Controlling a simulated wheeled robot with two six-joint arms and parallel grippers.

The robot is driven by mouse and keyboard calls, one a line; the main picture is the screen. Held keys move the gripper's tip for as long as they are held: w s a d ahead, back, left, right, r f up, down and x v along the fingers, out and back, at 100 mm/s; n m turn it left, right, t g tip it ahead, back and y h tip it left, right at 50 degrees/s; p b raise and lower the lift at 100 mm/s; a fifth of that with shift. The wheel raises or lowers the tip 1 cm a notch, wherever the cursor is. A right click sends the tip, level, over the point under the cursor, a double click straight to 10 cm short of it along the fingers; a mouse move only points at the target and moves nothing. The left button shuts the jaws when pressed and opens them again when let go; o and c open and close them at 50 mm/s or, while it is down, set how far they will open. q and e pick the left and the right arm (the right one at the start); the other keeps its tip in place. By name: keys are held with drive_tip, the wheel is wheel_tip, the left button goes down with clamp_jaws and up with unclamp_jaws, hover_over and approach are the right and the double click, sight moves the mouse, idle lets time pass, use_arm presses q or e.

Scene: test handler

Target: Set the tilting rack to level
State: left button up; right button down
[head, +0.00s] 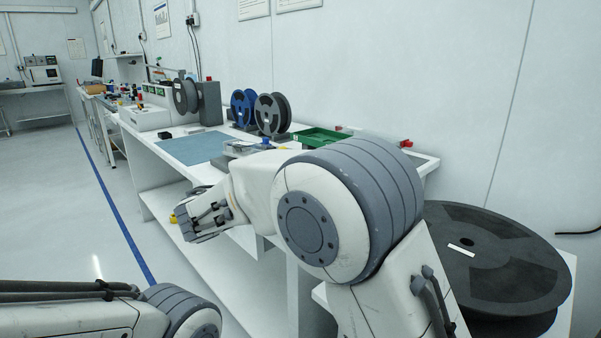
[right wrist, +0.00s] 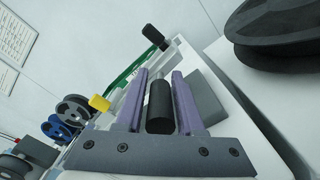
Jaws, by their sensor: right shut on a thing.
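My right gripper (right wrist: 159,76) shows in the right wrist view with its two purple fingers on either side of a black cylindrical handle (right wrist: 160,108). It is shut on this handle. A grey block (right wrist: 207,100) stands just right of the fingers. In the head view my right arm's large joint covers this end of the bench and hides the gripper and the handle. I cannot make out the rack as a whole or its tilt. My left arm shows at the lower left of the head view, but its gripper is out of frame.
A white bench (head: 165,178) runs along the wall with a blue mat (head: 197,147), a blue reel (head: 240,107), a grey reel (head: 268,114) and a green tray (head: 318,138). A large black reel (head: 488,262) stands at the right. The floor left of the bench is clear.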

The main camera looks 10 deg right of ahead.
wheel_tip(320, 180, down, 3)
drive_tip(key=shift+s+f+b, duration=0.1)
drive_tip(key=shift+b, duration=0.2)
use_arm(q)
drive_tip(key=shift+f, duration=0.7)
use_arm(e)
drive_tip(key=c, duration=0.7)
unclamp_jaws()
drive_tip(key=shift+a, duration=0.1)
use_arm(q)
drive_tip(key=shift+r+p, duration=0.9)
drive_tip(key=shift+p, duration=0.05)
use_arm(e)
drive_tip(key=v, duration=1)
drive_tip(key=shift+s+a, duration=0.1)
drive_tip(key=shift+s, duration=0.05)
